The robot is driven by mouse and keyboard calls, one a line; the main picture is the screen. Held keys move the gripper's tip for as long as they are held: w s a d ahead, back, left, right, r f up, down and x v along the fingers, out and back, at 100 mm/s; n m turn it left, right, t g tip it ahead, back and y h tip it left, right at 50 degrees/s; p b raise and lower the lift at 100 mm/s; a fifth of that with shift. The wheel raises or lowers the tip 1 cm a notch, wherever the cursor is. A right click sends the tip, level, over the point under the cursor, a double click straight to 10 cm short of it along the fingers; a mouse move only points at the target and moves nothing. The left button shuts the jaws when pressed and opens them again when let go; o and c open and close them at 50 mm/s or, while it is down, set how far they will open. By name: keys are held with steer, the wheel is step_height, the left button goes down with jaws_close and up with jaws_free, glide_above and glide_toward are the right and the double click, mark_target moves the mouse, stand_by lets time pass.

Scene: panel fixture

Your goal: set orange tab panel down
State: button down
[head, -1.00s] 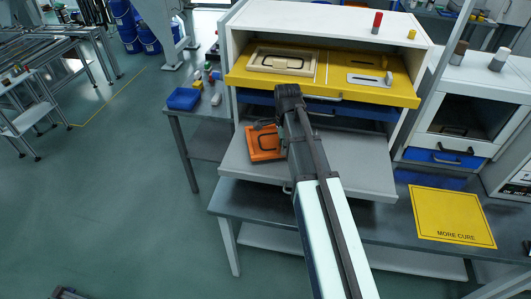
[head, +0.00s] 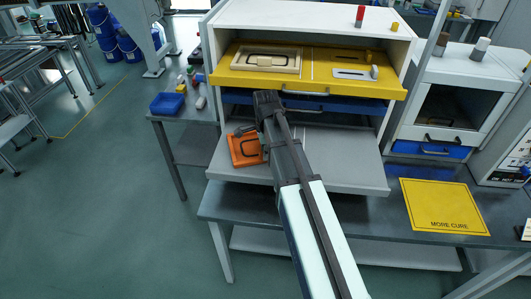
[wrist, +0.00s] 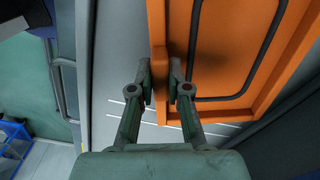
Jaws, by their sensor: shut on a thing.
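The orange tab panel (head: 246,149) is at the left part of the pulled-out grey drawer (head: 330,165) in the head view. It is a flat orange frame with a black handle-like outline. My gripper (wrist: 161,85) is shut on its orange tab (wrist: 157,68) in the wrist view, one finger on each side. The panel face (wrist: 225,50) fills the upper right of that view. Its underside is hidden, so I cannot tell whether it touches the drawer. My arm covers the middle of the drawer.
Above are a yellow drawer (head: 320,78) with a pale framed panel (head: 267,59) and a blue drawer (head: 345,105). A blue bin (head: 167,103) stands on the side table. A yellow "MORE CURE" sheet (head: 445,205) lies right. The grey drawer's right part is clear.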

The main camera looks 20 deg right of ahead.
steer(key=c, duration=1.1)
jaws_free()
steer(key=shift+c, duration=0.2)
step_height(320, 180, up, 12)
steer(key=b, duration=0.2)
steer(key=shift+b, duration=0.3)
steer(key=shift+s+r, duration=0.1)
